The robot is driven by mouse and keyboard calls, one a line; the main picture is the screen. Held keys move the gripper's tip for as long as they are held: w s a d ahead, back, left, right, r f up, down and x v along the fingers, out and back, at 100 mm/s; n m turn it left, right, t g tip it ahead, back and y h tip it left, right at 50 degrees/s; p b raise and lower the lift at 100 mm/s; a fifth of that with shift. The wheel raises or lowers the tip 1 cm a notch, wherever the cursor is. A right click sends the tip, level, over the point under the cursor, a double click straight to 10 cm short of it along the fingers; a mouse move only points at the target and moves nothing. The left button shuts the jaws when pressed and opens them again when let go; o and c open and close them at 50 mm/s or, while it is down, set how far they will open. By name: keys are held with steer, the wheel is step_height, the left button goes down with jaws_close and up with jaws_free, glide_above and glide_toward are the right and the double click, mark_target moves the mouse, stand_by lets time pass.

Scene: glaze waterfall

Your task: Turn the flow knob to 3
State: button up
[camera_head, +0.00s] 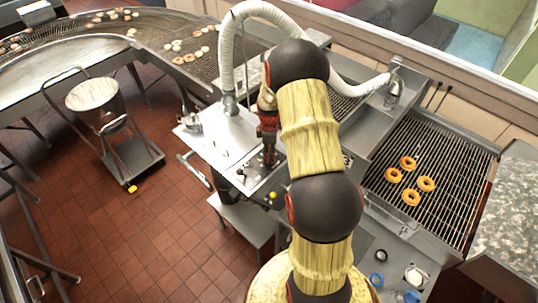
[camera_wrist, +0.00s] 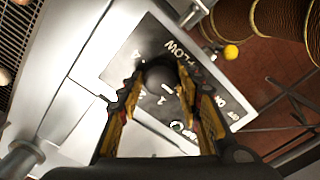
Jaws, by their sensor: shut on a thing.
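The flow knob (camera_wrist: 158,72) is a dark round knob on a dark control panel (camera_wrist: 225,100) lettered FLOW, in the wrist view. My gripper (camera_wrist: 161,80) has its two fingers on either side of the knob and is shut on it. A few white digits show around the knob, partly covered by the fingers. I cannot tell which number the knob points to. In the head view my gripper (camera_head: 269,158) reaches down to the panel on the steel machine, and the knob is hidden there.
A small yellow knob (camera_head: 272,195) is near the panel's front edge. A pale ribbed hose (camera_head: 228,55) arches behind my arm. A rack with several ring doughnuts (camera_head: 409,163) is at the right. A bucket on a cart (camera_head: 130,158) stands left on open tiled floor.

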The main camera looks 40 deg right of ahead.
steer(key=shift+m+b, duration=0.3)
steer(key=shift+f+m+b, duration=0.1)
steer(key=shift+m+b, duration=0.7)
steer(key=shift+m, duration=0.1)
steer(key=m+b, duration=0.2)
steer(key=m, duration=0.1)
steer(key=shift+m, duration=0.4)
steer(key=m+b, duration=0.2)
steer(key=m, duration=0.1)
steer(key=shift+m, duration=0.3)
steer(key=m+b, duration=0.2)
steer(key=m, duration=0.1)
steer(key=shift+m, duration=0.3)
steer(key=m+b, duration=0.2)
steer(key=m, duration=0.4)
steer(key=m+b, duration=0.1)
steer(key=m, duration=0.6)
steer(key=shift+r+m, duration=0.2)
steer(key=shift+m, duration=0.1)
steer(key=shift+w, duration=0.1)
